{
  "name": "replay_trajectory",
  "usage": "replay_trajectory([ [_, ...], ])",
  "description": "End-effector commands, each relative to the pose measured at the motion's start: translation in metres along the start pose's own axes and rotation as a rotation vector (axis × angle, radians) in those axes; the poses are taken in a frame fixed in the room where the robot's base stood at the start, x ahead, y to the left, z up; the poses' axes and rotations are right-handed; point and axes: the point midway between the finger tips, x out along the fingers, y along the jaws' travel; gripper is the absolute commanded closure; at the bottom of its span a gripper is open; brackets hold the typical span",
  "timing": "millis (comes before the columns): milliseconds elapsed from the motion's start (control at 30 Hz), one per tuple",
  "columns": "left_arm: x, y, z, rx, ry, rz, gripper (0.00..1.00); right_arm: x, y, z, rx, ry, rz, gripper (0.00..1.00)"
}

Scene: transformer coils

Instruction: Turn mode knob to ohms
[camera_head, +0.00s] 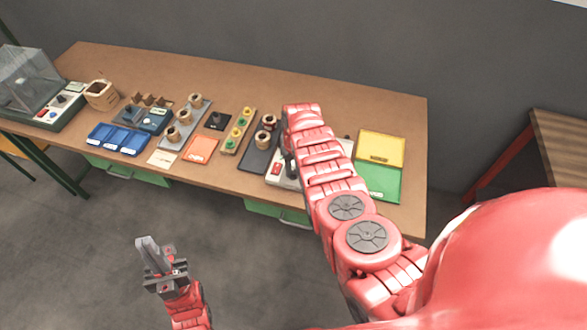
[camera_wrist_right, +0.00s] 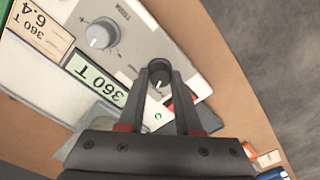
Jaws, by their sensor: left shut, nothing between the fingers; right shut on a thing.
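My right gripper (camera_wrist_right: 160,76) is shut on a dark round knob (camera_wrist_right: 159,73) with a light pointer line, on a pale device (camera_wrist_right: 150,45). I see no readable mode or ohms label around this knob. The same panel has a grey knob (camera_wrist_right: 100,35) labelled TURNS and a display (camera_wrist_right: 93,76) reading 360 T. In the head view my right arm covers much of this device (camera_head: 277,181) and its knobs. My left gripper (camera_head: 146,241) is shut and empty, in front of the table and away from everything on it.
The wooden table (camera_head: 350,100) also bears a blue device (camera_head: 153,121), blue trays (camera_head: 118,140), an orange mat (camera_head: 200,149), coils on a grey tray (camera_head: 258,160), and yellow (camera_head: 380,146) and green (camera_head: 383,183) trays. A clear-covered device (camera_head: 60,105) stands at far left. The table's back strip is mostly free.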

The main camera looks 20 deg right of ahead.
Motion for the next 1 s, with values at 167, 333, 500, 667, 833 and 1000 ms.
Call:
replay_trajectory([
  [167,0.001,0.000,0.000,0.000,0.000,0.000,1.00,-0.001,0.000,-0.001,0.053,0.003,-0.001,1.00],
  [333,0.001,0.000,0.000,0.000,0.000,0.000,1.00,-0.001,-0.001,-0.001,0.158,0.007,-0.001,1.00],
  [500,0.000,0.000,0.000,0.000,0.000,0.000,1.00,0.001,-0.001,0.000,0.307,0.009,-0.002,1.00],
  [667,-0.005,0.000,0.001,0.000,0.000,0.000,1.00,0.001,-0.001,0.000,0.458,0.016,-0.002,1.00],
  [833,-0.014,0.001,0.002,0.000,0.000,0.000,1.00,0.002,-0.001,-0.001,0.619,0.026,-0.003,1.00],
  [1000,-0.023,0.001,0.004,0.000,0.000,0.000,1.00,0.003,-0.001,0.000,0.765,0.027,-0.001,1.00],
])
